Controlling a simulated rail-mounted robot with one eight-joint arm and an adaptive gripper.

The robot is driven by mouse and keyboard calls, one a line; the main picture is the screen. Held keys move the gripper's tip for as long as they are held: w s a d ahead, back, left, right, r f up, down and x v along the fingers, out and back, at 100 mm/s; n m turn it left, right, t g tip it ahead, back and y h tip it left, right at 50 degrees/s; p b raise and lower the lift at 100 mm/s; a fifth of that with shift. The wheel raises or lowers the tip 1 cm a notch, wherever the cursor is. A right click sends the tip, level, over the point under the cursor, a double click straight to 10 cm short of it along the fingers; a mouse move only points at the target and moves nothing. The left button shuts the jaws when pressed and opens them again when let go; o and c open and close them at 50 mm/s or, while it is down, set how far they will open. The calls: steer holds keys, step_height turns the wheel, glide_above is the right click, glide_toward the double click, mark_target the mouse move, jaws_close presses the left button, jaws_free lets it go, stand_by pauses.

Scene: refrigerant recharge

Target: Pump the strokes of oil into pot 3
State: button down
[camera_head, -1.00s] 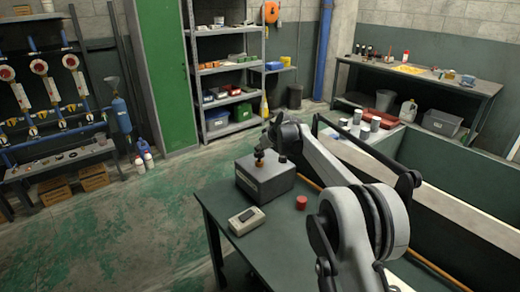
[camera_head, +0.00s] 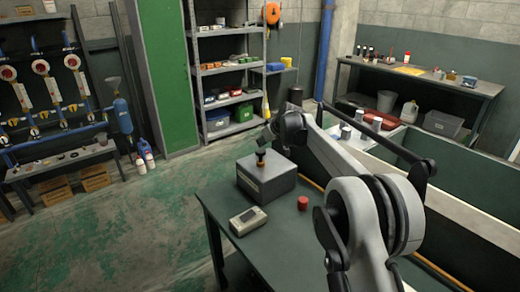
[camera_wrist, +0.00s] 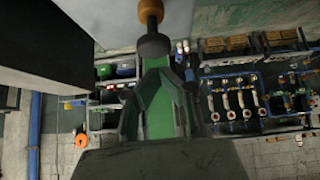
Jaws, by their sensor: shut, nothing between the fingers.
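A grey box (camera_head: 266,180) stands on the dark green bench, with a short orange and black knob or plunger (camera_head: 261,158) upright on its top. My gripper (camera_head: 267,140) is just above the knob, tilted down. In the wrist view the gripper's fingers (camera_wrist: 158,65) are shut and empty, close to the orange and dark knob (camera_wrist: 152,40). I cannot tell whether they touch it. Grey cans (camera_head: 346,131) stand behind my arm. No pot number is readable, so I cannot tell which is pot 3.
A small meter-like device (camera_head: 248,221) lies at the bench's left front, and a red cylinder (camera_head: 303,203) stands right of the box. The bench top (camera_head: 285,235) has bare room in front. A long trough lies on the right. Shelves (camera_head: 228,95) and gauges are farther off.

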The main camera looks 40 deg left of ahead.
steer(key=b+v, duration=0.1)
steer(key=v, duration=0.7)
steer(key=shift+d+r, duration=0.2)
stand_by(0.6)
